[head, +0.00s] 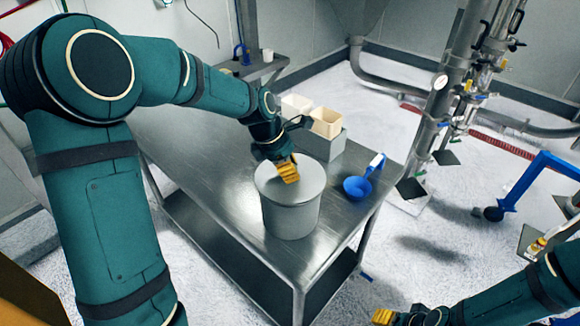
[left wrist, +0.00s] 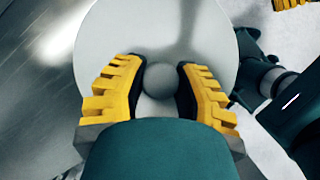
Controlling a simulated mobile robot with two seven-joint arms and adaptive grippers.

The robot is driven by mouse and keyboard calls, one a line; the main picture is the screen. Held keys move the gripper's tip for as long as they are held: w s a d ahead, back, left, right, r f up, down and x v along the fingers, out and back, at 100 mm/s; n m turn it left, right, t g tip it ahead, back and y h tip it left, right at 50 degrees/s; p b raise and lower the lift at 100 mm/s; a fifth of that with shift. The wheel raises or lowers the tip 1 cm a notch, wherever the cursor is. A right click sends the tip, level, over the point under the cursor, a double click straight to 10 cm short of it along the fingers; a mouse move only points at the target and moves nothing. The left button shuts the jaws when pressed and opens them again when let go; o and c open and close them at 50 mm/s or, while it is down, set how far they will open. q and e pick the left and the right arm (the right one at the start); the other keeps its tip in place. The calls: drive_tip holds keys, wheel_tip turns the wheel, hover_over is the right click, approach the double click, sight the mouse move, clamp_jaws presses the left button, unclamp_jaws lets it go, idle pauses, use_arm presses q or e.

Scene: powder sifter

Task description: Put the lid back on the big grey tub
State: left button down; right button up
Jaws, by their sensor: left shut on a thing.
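The big grey tub (head: 291,218) stands upright on the steel table near its front edge. Its round grey lid (head: 308,180) is over the tub's mouth, looking level and lined up with the rim. I cannot tell whether any small gap is left. My left gripper (head: 287,170) reaches down onto the lid from above. In the left wrist view its yellow fingers are shut on the lid's round knob (left wrist: 160,79), one on each side, with the pale lid (left wrist: 150,30) beneath. My right gripper (head: 384,317) is low in the head view, partly cut off, away from the tub.
A blue scoop (head: 358,188) lies right of the tub on the steel table (head: 215,170). Cream containers (head: 326,122) and a grey box (head: 331,146) stand behind it. Steel pipework (head: 445,95) rises at the right. The table left of the tub is clear.

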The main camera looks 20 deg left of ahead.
use_arm(q)
drive_tip(key=shift+p, duration=0.55)
idle(1.0)
drive_tip(key=shift+f, duration=0.15)
idle(0.8)
drive_tip(key=shift+p, duration=0.45)
idle(0.6)
drive_tip(key=shift+c, duration=0.4)
unclamp_jaws()
